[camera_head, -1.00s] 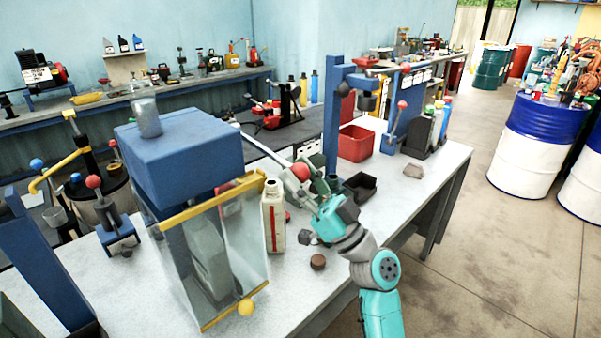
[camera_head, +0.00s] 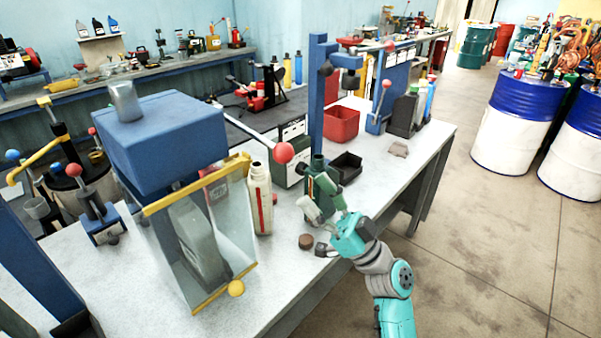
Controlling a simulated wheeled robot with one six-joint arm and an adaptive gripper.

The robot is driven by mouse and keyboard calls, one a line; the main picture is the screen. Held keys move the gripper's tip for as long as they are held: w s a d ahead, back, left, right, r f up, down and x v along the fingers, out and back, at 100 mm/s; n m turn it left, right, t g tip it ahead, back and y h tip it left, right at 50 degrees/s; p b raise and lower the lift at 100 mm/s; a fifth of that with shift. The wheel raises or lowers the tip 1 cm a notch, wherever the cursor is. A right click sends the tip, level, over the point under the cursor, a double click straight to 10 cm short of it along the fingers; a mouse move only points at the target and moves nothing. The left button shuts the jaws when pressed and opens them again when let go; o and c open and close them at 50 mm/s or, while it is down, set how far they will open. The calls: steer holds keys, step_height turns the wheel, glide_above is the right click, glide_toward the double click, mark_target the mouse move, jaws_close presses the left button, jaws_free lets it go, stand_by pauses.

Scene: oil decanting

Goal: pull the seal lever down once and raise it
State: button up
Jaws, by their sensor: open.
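A long lever with a red ball knob (camera_head: 283,152) slopes down to the right from behind the blue box-topped machine (camera_head: 165,140). I cannot tell for sure that it is the seal lever. My gripper (camera_head: 318,229) is open and apart from the knob, below and to its right. Its fingers are spread above the bench, in front of a dark green bottle (camera_head: 317,167) that it partly hides. The bottle stands upright near the blue post (camera_head: 316,100).
A cream bottle (camera_head: 260,198) stands just left of the gripper, and a brown cap (camera_head: 306,241) lies beside it. A black tray (camera_head: 346,167), a red bin (camera_head: 341,124) and a grey lump (camera_head: 398,149) are behind. Bare bench (camera_head: 365,190) shows to the right.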

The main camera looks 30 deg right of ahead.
steer(key=shift+v, duration=1.25)
